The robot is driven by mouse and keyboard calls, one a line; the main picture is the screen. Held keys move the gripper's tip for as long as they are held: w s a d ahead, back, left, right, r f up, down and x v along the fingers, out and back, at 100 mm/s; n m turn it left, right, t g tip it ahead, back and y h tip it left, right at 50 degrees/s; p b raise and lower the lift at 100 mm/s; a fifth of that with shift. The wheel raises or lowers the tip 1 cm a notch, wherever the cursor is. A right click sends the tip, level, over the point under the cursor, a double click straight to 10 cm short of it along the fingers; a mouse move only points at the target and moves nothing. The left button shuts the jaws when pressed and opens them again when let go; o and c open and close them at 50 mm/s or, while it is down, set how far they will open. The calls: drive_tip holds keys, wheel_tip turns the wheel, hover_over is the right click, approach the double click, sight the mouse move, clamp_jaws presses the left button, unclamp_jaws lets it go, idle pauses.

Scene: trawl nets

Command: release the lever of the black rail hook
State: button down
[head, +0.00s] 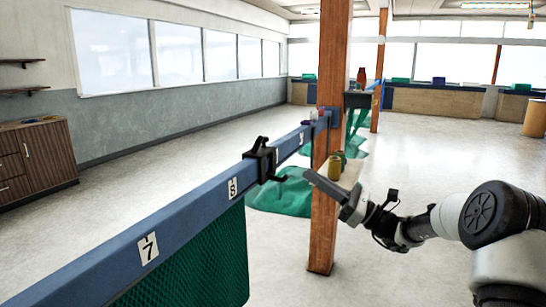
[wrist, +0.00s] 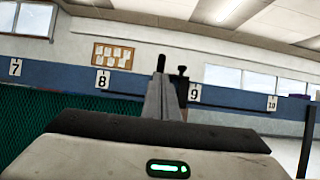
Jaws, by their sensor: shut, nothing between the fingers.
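The black rail hook (head: 262,162) is clamped over the blue rail (head: 205,195), beyond the tag that looks like an 8. A short black part, which seems to be its lever, sticks out low on its right side toward my gripper. My gripper (head: 308,175) is shut and empty, its tips just right of the hook, with a small gap in the head view. In the wrist view the shut fingers (wrist: 161,95) point at the rail between tags 8 and 9. Black parts of the hook (wrist: 182,76) show beside and above them; the fingers hide the rest.
A green net (head: 195,265) hangs under the near rail. A wooden post (head: 325,215) stands close behind my gripper. The floor at left is clear.

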sight(263, 139)
drive_tip(key=shift+w+d, duration=0.1)
drive_tip(key=shift+d, duration=0.05)
drive_tip(key=b+x, duration=0.1)
drive_tip(key=x, duration=1.3)
drive_tip(key=shift+w+r, duration=0.1)
drive_tip(key=shift+w, duration=0.05)
drive_tip(key=shift+d+r+p, duration=0.2)
drive_tip(key=shift+r+p, duration=0.05)
drive_tip(key=shift+p, duration=0.35)
